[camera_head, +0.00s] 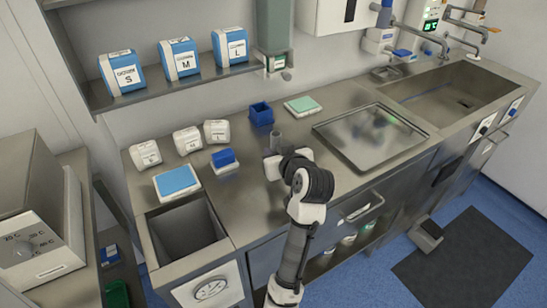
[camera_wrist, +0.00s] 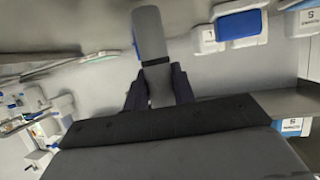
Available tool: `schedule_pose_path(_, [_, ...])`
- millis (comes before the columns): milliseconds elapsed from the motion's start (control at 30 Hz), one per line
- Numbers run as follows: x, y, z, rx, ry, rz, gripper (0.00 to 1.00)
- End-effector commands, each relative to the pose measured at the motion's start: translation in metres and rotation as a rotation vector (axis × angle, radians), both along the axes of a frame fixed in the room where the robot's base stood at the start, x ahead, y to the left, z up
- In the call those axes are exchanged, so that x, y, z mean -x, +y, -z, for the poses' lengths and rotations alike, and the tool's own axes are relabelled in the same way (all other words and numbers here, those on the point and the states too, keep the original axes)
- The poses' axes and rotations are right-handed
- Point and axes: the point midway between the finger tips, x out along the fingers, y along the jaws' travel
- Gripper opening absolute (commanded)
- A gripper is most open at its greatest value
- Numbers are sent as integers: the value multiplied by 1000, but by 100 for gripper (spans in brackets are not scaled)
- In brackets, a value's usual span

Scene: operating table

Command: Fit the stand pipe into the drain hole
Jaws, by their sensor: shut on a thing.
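The stand pipe (camera_head: 275,139) is a short grey cylinder above the steel counter. My gripper (camera_head: 273,155) is shut on it; the arm partly hides the hold. In the wrist view, the grey pipe (camera_wrist: 149,38) sticks out between the two dark fingers of my gripper (camera_wrist: 157,84). The steel sink (camera_head: 412,92) is at the far right of the counter. A small dark spot on its floor looks like the drain hole (camera_head: 465,104). The pipe is well to the left of the sink. I cannot tell whether it touches the counter.
A steel tray (camera_head: 350,150) lies between my gripper and the sink. Taps (camera_head: 466,24) overhang the sink's back. A blue box (camera_head: 261,114), a green-topped pad (camera_head: 302,105) and white packs (camera_head: 187,139) stand nearby. An open bin well (camera_head: 185,232) is at front left.

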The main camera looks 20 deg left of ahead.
Motion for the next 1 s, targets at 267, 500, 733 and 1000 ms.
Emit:
schedule_pose_path(267, [1, -2, 5, 0, -1, 1, 1])
schedule_pose_path(500, [1, -2, 9, 0, 0, 1, 32])
schedule_pose_path(733, [1, -2, 9, 0, 0, 1, 47])
schedule_pose_path(1000, [1, -2, 3, 0, -1, 1, 47])
